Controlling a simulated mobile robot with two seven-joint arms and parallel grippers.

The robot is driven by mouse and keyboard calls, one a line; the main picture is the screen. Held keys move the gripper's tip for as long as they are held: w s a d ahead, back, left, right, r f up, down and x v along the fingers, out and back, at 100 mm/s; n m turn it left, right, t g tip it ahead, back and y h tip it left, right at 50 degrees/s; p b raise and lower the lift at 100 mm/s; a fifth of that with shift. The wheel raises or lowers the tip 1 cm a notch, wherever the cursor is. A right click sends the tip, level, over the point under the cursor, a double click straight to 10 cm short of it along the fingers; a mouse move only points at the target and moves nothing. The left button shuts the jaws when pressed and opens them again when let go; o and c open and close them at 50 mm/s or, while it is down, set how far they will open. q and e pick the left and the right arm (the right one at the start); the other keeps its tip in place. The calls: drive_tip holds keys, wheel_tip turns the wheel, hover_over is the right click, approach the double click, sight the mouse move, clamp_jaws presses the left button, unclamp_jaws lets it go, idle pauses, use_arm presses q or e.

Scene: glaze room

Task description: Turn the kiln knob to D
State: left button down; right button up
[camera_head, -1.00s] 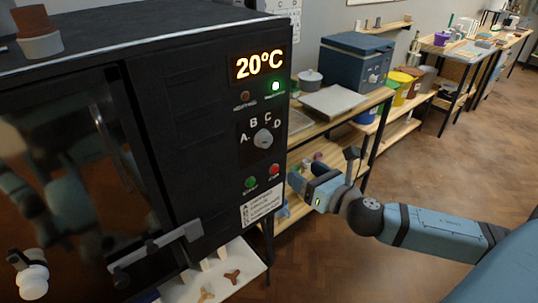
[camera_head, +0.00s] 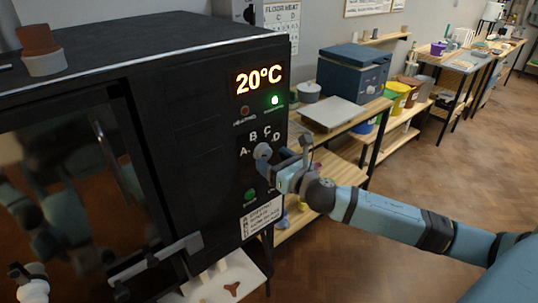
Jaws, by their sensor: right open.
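The black kiln (camera_head: 190,130) fills the left of the view. Its panel shows 20°C and a lit green lamp. The round grey kiln knob (camera_head: 263,151) sits below the letters A, B, C and D. Which letter it points to is hard to tell. My right gripper (camera_head: 273,161) is open with its fingertips at the knob, coming from the right and partly covering the panel. I cannot tell whether the fingers touch the knob.
A green button (camera_head: 250,195) is below the knob; the red button beside it is hidden by my gripper. A door handle (camera_head: 155,263) juts from the kiln front. A wooden shelf unit (camera_head: 345,125) stands to the right, with open floor (camera_head: 440,180) beyond it.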

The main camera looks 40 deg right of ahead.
drive_tip(key=shift+w, duration=1.15)
drive_tip(key=c, duration=0.9)
